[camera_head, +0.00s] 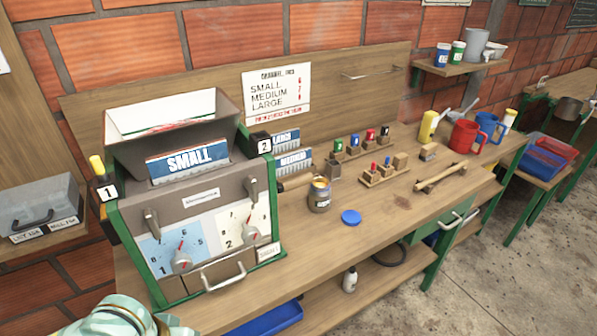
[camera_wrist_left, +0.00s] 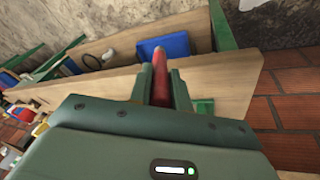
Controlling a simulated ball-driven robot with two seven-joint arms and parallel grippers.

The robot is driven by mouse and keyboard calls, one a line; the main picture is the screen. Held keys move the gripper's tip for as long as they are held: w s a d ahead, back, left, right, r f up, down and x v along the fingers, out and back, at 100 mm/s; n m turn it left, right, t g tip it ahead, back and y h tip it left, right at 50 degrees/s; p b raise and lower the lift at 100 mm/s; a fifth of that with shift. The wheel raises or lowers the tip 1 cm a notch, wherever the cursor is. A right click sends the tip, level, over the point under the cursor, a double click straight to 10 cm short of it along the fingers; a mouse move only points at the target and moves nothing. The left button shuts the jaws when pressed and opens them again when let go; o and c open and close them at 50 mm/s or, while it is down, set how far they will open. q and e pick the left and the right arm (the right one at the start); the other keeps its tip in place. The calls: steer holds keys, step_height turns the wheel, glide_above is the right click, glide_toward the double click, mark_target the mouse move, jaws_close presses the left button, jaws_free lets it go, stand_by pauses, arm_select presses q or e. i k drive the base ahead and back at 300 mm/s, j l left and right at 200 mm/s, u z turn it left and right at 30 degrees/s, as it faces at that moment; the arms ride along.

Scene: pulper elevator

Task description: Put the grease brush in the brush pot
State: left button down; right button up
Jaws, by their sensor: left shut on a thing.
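In the left wrist view, my left gripper (camera_wrist_left: 160,85) is shut on a red rod with a rounded end (camera_wrist_left: 160,68). Its bristles, if it has any, do not show, so I cannot tell if it is the grease brush. In the head view, only a pale green part of my arm shows at the bottom left; the fingers are out of sight. An open labelled jar (camera_head: 320,196) stands on the bench right of the machine. I cannot tell if it is the brush pot. A tan handle-like piece (camera_head: 297,182) lies behind it. My right gripper is not in view.
The green-framed machine (camera_head: 200,215) with a "SMALL" plate fills the bench's left. Racks of small blocks (camera_head: 383,172), a wooden stand (camera_head: 440,178) and mugs (camera_head: 465,136) are further right. The front bench top is mostly clear.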

mark_target(332, 175)
steer(key=i+l, duration=0.15)
steer(key=l, duration=0.2)
steer(key=i+l, duration=0.15)
steer(key=l, duration=0.2)
steer(key=i+l, duration=0.15)
steer(key=l, duration=0.2)
steer(key=i+l+u, duration=0.1)
steer(key=l, duration=0.25)
steer(key=i+l, duration=0.15)
steer(key=l, duration=0.2)
steer(key=i+l, duration=0.15)
steer(key=l, duration=0.2)
steer(key=i+l, duration=0.1)
steer(key=l, duration=0.25)
